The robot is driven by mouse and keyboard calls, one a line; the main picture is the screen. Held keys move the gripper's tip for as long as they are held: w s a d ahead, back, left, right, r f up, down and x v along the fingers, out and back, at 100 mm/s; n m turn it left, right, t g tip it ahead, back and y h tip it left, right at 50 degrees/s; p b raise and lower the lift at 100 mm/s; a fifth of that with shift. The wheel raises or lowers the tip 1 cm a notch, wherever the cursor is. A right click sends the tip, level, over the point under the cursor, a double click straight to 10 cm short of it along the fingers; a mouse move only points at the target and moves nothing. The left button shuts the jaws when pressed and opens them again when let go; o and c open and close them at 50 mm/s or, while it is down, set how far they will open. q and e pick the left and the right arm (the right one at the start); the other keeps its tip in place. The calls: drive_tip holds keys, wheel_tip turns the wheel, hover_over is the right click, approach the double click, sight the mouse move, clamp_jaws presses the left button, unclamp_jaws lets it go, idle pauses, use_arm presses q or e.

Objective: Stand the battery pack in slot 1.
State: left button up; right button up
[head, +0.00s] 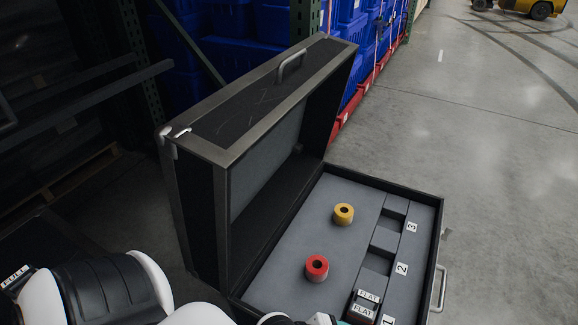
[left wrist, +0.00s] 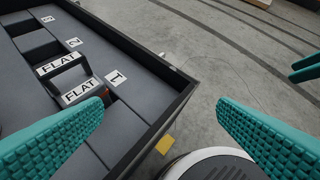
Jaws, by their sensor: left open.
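A dark battery pack (head: 363,306) with two white FLAT labels stands at the slot marked 1, at the near end of the slot row in the open case (head: 437,215). In the left wrist view the pack (left wrist: 72,74) shows a dark bar between its labels. Slots 2 (head: 377,258) and 3 (head: 395,208) look empty. A FULL label (head: 14,277) shows on a dark object at the far left, mostly cut off. My left gripper (left wrist: 160,105) is open and empty, near the pack and the case rim. Teal fingers at the wrist view's right edge may be my right gripper (left wrist: 305,68).
A red roll (head: 317,268) and a yellow roll (head: 343,214) sit on the case's grey insert. The raised lid (head: 265,100) stands along the left side. Blue totes (head: 270,25) fill a rack behind. Floor right of the case is clear.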

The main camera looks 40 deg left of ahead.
use_arm(q)
drive_tip(key=s+a+f+n+g+y, duration=0.2)
drive_tip(key=s+a+n+g+y, duration=0.2)
drive_tip(key=a, duration=0.8)
drive_tip(key=shift+s+y, duration=0.85)
drive_tip(key=shift+y, duration=0.25)
drive_tip(key=shift+f, duration=0.15)
